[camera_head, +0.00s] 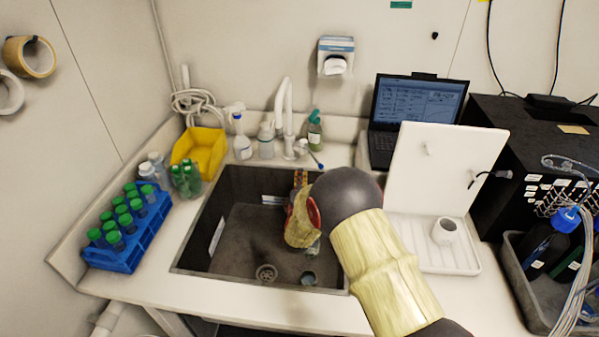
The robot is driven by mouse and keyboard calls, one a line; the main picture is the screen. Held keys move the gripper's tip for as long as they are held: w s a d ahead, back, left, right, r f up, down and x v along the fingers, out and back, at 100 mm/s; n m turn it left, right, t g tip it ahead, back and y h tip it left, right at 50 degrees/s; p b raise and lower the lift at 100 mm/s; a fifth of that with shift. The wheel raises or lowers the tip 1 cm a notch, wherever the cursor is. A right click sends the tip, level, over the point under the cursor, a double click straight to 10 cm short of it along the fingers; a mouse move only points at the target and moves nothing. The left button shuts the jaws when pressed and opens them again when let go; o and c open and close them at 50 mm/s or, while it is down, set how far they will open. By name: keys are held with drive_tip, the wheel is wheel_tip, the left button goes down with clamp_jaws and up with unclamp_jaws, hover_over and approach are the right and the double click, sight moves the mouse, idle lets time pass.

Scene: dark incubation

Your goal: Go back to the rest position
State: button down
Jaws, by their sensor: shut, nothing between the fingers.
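My arm reaches in from the lower right, in a pale yellow sleeve with a dark rounded joint. Its end hangs over the right side of the sink (238,238). My gripper (313,248) shows only in small part below the sleeve's end. It is shut and holds nothing. Its fingertips are mostly hidden by the sleeve, so its exact height over the sink floor is unclear.
A blue rack (112,258) of green-capped tubes and a yellow bin (205,150) stand left of the sink. Bottles and the faucet (285,105) stand behind it. Right are a laptop (415,105), a white board (445,165), a white tray (462,268) and a grey crate (520,290).

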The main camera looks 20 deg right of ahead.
drive_tip(key=s+p, duration=0.1)
drive_tip(key=s, duration=0.6)
drive_tip(key=shift+s+a, duration=0.25)
drive_tip(key=shift+s, duration=0.05)
drive_tip(key=s+a+f+m+g+y, duration=0.2)
drive_tip(key=f+m+g, duration=0.1)
drive_tip(key=f, duration=0.4)
drive_tip(key=s+a+f+m+g+y, duration=0.2)
drive_tip(key=s+f+g, duration=0.1)
drive_tip(key=f, duration=0.4)
drive_tip(key=s+a+r+m+g+y, duration=0.1)
drive_tip(key=s+a+m+g+y, duration=0.1)
drive_tip(key=s+a+m+g, duration=0.35)
drive_tip(key=s+d+r+m+g, duration=0.2)
drive_tip(key=s+r, duration=0.8)
drive_tip(key=s, duration=0.2)
drive_tip(key=s+d+r+m+g, duration=0.2)
drive_tip(key=s+r, duration=0.7)
drive_tip(key=s, duration=0.3)
drive_tip(key=s+d+r+t, duration=0.1)
drive_tip(key=s+r+t, duration=0.1)
drive_tip(key=r, duration=0.4)
drive_tip(key=s+d+r+t, duration=0.1)
drive_tip(key=s+d+r, duration=0.1)
drive_tip(key=r, duration=0.5)
drive_tip(key=shift+s+r+m+t, duration=0.3)
drive_tip(key=shift+s+m+t, duration=0.05)
drive_tip(key=shift+s, duration=0.45)
